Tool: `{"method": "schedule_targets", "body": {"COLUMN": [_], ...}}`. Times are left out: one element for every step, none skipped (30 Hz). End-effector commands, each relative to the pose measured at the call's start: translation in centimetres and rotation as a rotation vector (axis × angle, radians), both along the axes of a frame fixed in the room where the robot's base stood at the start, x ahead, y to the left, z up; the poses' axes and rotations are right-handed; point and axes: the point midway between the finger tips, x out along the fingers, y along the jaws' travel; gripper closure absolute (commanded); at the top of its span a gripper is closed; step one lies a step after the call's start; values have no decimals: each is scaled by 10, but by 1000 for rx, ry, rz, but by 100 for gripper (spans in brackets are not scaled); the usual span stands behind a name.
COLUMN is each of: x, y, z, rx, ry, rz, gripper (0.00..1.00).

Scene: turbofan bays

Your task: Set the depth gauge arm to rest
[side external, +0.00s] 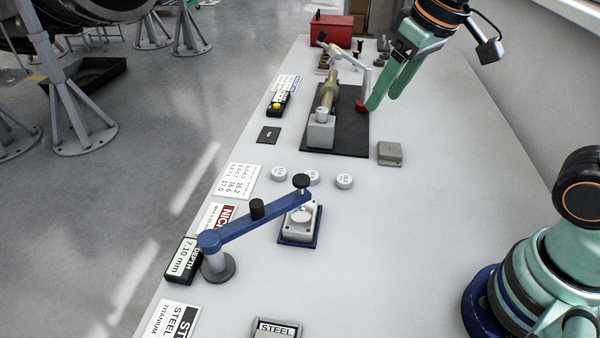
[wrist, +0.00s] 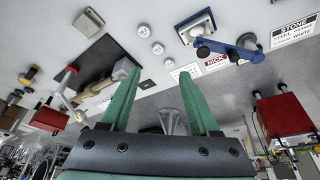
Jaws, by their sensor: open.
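The depth gauge arm (side external: 235,228) is a blue bar on a round grey post (side external: 217,264), with a black knob (side external: 257,208) midway. Its far end, with a black-topped spindle (side external: 301,182), lies over a pale block on a blue base (side external: 298,238). A display (side external: 182,260) by the post reads 7.10 mm. In the wrist view the blue arm (wrist: 224,47) shows at upper right, beyond my fingertips. My gripper (side external: 383,102) has green fingers, spread apart and empty, above the far right of the bench, well away from the gauge. The wrist view also shows the open fingers (wrist: 160,71).
A dark mat (side external: 350,133) with a brass-coloured part and a white and red arm lies near my gripper. A grey box (side external: 390,153), white discs (side external: 344,181), label cards and a red toolbox (side external: 331,29) are also on the bench.

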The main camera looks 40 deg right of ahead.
Motion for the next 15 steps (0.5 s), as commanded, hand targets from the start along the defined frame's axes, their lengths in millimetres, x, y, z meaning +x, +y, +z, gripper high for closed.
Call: {"method": "schedule_targets", "body": {"x": [10, 15, 22, 26, 31, 36, 40, 44, 49, 52, 55, 58, 60, 61, 63], "y": [16, 24, 35, 43, 52, 65, 74, 84, 97, 107, 117, 130, 140, 150, 162], "z": [1, 2, 3, 3, 3, 2, 1, 0, -2, -5, -7, -11, -14, -18, -22], "rx": [-3, -5, -9, -12, -15, -20, -23, -28, -34, -41, -47, -55, -61, -68, -76], "ry": [33, 50, 72, 88, 104, 127, 142, 159, 179, 195, 210, 231, 246, 261, 277], "rz": [34, 49, 70, 87, 103, 123, 139, 155, 176, 192, 208, 227, 241, 255, 273], "gripper": [38, 38, 38, 38, 38, 38, 38, 38, 38, 38, 38, 38, 38, 38, 38]}}
